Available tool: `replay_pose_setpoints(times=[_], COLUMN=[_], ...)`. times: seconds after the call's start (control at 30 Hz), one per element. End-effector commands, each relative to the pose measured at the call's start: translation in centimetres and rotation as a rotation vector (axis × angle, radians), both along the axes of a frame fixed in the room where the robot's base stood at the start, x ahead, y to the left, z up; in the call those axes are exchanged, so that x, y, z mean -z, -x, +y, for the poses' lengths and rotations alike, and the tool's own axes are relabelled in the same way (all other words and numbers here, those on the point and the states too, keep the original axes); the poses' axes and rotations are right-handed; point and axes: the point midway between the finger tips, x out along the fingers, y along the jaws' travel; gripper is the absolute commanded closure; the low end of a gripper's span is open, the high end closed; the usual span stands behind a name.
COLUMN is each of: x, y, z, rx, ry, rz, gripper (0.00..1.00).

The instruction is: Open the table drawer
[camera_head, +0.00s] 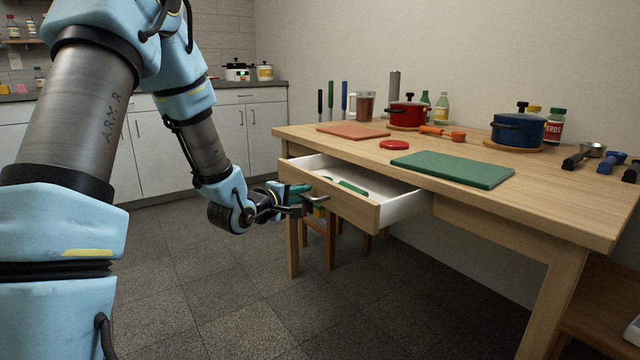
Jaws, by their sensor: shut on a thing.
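The table drawer (340,205) stands pulled out from under the left part of the wooden table (545,200). Its white inside shows, with a green item (352,187) lying in it. A metal bar handle (314,198) is on the drawer's front. My gripper (296,198) is at the left end of this handle and is shut on it. The fingertips are small and partly hidden against the handle and the drawer front.
A wooden stool (318,240) stands under the table behind the drawer. The floor (230,290) in front is clear.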

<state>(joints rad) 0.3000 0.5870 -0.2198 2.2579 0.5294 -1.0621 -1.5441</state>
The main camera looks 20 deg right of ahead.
Motion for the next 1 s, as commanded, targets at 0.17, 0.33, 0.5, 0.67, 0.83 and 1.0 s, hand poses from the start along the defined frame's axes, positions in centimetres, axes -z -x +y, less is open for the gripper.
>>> replay_pose_setpoints(times=[0.17, 0.33, 0.5, 0.67, 0.83, 1.0], x=[-0.1, 0.0, 0.1, 0.1, 0.1, 0.0], y=[0.4, 0.6, 0.7, 0.7, 0.6, 0.6], z=[2.2, 3.1, 3.3, 3.2, 3.2, 3.2], rx=[-0.002, 0.0, 0.001, 0.001, 0.001, 0.001], ry=[0.0, -0.001, -0.001, -0.001, -0.001, -0.001], rz=[0.001, 0.001, 0.001, 0.001, 0.001, -0.001], gripper=[1.0, 1.0, 1.0, 1.0, 0.74, 0.55])
